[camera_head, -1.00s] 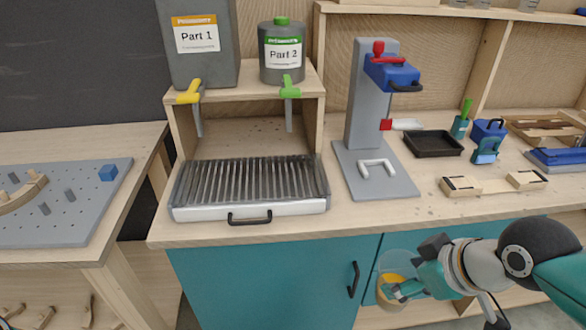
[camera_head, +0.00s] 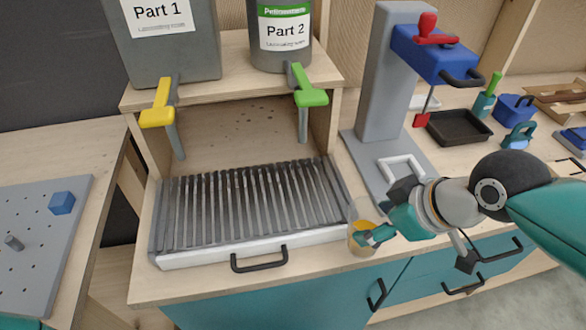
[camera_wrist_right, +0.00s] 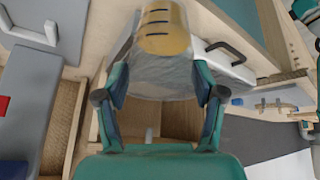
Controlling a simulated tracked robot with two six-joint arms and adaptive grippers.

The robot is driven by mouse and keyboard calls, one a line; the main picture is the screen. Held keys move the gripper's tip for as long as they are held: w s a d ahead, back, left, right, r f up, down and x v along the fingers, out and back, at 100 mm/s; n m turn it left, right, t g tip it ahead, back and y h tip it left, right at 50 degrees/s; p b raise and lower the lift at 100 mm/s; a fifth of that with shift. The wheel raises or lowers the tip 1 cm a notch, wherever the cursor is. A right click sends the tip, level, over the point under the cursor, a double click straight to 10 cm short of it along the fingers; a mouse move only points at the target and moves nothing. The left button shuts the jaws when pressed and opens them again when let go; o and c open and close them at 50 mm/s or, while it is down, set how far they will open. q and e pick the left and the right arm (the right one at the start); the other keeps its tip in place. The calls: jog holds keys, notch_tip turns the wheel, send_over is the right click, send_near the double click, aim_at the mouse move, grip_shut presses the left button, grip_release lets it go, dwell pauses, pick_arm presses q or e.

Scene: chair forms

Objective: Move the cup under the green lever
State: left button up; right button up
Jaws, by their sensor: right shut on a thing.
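A clear cup (camera_head: 357,243) with yellow-orange content is held at the front right corner of the slatted drip tray. My right gripper (camera_head: 372,236) is shut on it. In the right wrist view, the cup (camera_wrist_right: 163,68) sits between the two fingers of my right gripper (camera_wrist_right: 160,100), its yellow part at the top of the picture. The green lever (camera_head: 310,97) sticks out below the Part 2 container (camera_head: 281,35), above the tray and to the upper left of the cup. A grey spout hangs beneath it. My left gripper is not in view.
The slatted drip tray (camera_head: 250,205) with a black handle lies below both levers. A yellow lever (camera_head: 158,115) is to the left. A grey press (camera_head: 385,75) with a blue head stands right of the tray. The space between tray and green lever is clear.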

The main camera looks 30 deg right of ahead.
jog(key=w+a+p, duration=0.1)
jog(key=w, duration=0.3)
jog(key=w+a+p, duration=0.1)
jog(key=w, duration=0.4)
jog(key=w+a+p, duration=0.1)
jog(key=w, duration=0.4)
jog(key=shift+r, duration=0.1)
jog(key=w, duration=0.2)
jog(key=w+p, duration=0.1)
jog(key=w, duration=0.1)
jog(key=shift+a, duration=0.4)
jog(key=shift+p, duration=0.3)
jog(key=shift+s, duration=0.2)
jog(key=o, duration=0.4)
jog(key=shift+f, duration=0.25)
jog(key=o, duration=0.5)
jog(key=shift+c, duration=0.2)
jog(key=shift+r, duration=0.1)
